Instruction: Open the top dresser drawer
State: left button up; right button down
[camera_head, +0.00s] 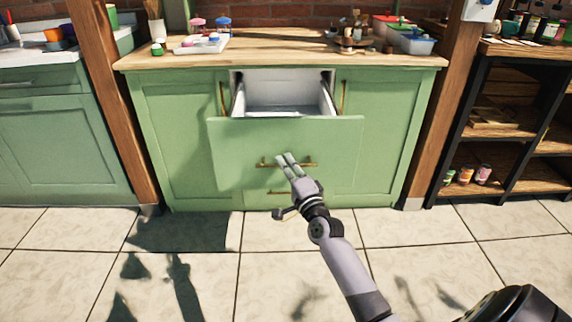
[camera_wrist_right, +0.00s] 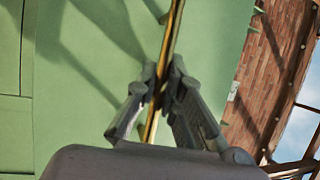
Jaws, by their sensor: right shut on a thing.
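The top drawer (camera_head: 235,150) of the green dresser (camera_head: 180,115) is pulled out toward me in the head view. Its white inside (camera_head: 285,97) shows behind the front panel and looks empty where visible. A brass bar handle (camera_head: 305,164) runs across the drawer front. My right gripper (camera_head: 284,160) is at this handle. In the right wrist view the fingers of my right gripper (camera_wrist_right: 163,80) are shut on the brass handle (camera_wrist_right: 172,38), one on each side. My left gripper is in neither view.
The wooden worktop (camera_head: 270,50) carries a tray (camera_head: 201,44), jars and a brush holder. Wooden posts (camera_head: 118,110) stand at both sides. A dark shelf (camera_head: 500,120) with jars is at right. Tiled floor (camera_head: 200,270) in front is clear.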

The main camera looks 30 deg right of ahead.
jog(key=c, duration=1.7)
grip_release()
jog(key=v, duration=1.2)
jog(key=shift+d, duration=0.1)
jog(key=shift+f, duration=0.1)
